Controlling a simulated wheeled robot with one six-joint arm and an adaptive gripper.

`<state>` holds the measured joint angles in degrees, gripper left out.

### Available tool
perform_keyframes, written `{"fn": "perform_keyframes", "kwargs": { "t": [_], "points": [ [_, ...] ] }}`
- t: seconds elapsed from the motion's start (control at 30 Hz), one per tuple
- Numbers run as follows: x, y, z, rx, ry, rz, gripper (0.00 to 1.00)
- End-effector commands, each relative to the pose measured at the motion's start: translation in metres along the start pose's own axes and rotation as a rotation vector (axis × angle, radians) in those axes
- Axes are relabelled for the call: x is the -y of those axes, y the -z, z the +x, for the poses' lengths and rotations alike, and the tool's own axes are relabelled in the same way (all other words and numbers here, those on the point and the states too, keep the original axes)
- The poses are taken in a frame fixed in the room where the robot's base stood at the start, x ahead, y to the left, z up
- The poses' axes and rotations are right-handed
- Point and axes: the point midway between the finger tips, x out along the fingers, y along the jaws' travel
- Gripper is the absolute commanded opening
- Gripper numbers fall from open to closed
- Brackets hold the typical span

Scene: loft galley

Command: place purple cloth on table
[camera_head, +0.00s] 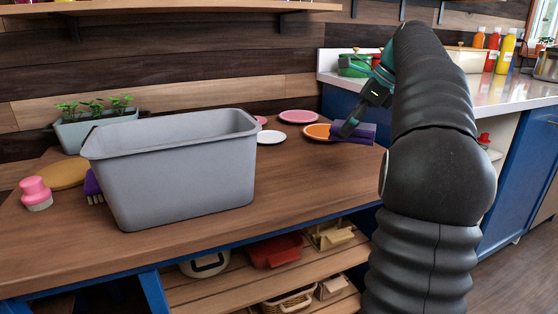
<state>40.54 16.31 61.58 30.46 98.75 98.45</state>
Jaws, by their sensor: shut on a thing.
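My gripper (350,126) is shut on the purple cloth (361,134), a folded bundle, near the right end of the wooden table (290,178). The cloth is beside the orange plate (317,132) and partly overlaps its right edge in the picture. I cannot tell whether the cloth touches the table or hangs just above it. The fingertips are partly hidden against the cloth.
A large grey bin (180,180) stands on the table's left half. A white plate (271,137) and a pink plate (298,117) lie behind. A pink brush (36,193) and a planter (97,126) are at the left. The table's front right is clear.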

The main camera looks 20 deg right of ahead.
Motion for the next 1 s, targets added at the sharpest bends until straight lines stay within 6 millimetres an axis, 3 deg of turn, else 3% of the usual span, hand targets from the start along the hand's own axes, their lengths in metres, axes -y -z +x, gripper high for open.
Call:
{"fn": "perform_keyframes", "kwargs": {
  "t": [0.3,0.57,0.77,1.0],
  "points": [
    [-0.023,-0.032,0.066,0.001,-0.004,-0.005,0.36],
    [-0.034,-0.052,0.100,0.000,-0.002,-0.005,0.36],
    [-0.035,-0.051,0.110,0.000,-0.002,-0.002,0.36],
    [-0.036,-0.035,0.137,0.000,-0.002,-0.002,0.36]
  ]
}}
